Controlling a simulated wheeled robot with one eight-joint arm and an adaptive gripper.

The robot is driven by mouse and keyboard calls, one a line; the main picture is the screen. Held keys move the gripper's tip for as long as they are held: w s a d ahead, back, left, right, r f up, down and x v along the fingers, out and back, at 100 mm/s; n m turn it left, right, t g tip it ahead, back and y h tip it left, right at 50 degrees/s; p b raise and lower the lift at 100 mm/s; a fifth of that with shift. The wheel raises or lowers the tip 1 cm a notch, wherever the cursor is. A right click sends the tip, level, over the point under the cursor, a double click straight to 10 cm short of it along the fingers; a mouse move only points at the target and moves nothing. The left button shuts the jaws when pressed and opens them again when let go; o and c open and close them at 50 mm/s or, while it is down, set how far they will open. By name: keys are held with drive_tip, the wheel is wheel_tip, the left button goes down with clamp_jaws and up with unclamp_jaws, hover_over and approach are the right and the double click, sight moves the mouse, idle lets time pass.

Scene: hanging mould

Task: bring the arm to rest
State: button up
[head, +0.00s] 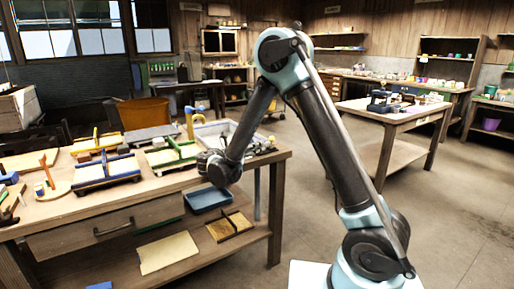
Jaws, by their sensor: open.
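My arm rises from its base at the lower right, bends at a high elbow and slopes down to the left. Its end, my gripper (207,161), is dark and sits at the near edge of the wooden workbench (110,203), around bench-top height. My gripper is open; its fingers are small and hard to make out, and no held thing shows. I cannot tell whether it touches the bench.
Blue-framed moulds (106,172) and green-framed moulds (172,154) lie on the bench. A blue tray (209,198) and a brown mould (229,226) are on its lower shelf. Another table (397,118) stands at the back right. The floor (455,215) at right is clear.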

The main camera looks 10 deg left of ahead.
drive_tip(key=d+r+m+g, duration=0.2)
drive_tip(key=d+m+g, duration=0.15)
drive_tip(key=d, duration=0.85)
drive_tip(key=d+r+m+g, duration=0.25)
drive_tip(key=d+m, duration=0.25)
drive_tip(key=d, duration=0.6)
drive_tip(key=s+d+f+m+g+y, duration=0.35)
drive_tip(key=s+d+m, duration=0.5)
drive_tip(key=d, duration=0.45)
drive_tip(key=s+d+f+m+g+y, duration=0.1)
drive_tip(key=s+f+m+y, duration=0.2)
drive_tip(key=s+m, duration=0.4)
drive_tip(key=s+d+f+m+g+y, duration=0.2)
drive_tip(key=s+f+m+y, duration=0.2)
drive_tip(key=s, duration=1.1)
drive_tip(key=f+m, duration=0.1)
drive_tip(key=m, duration=0.2)
drive_tip(key=shift+d+f, duration=0.15)
drive_tip(key=shift+f, duration=0.2)
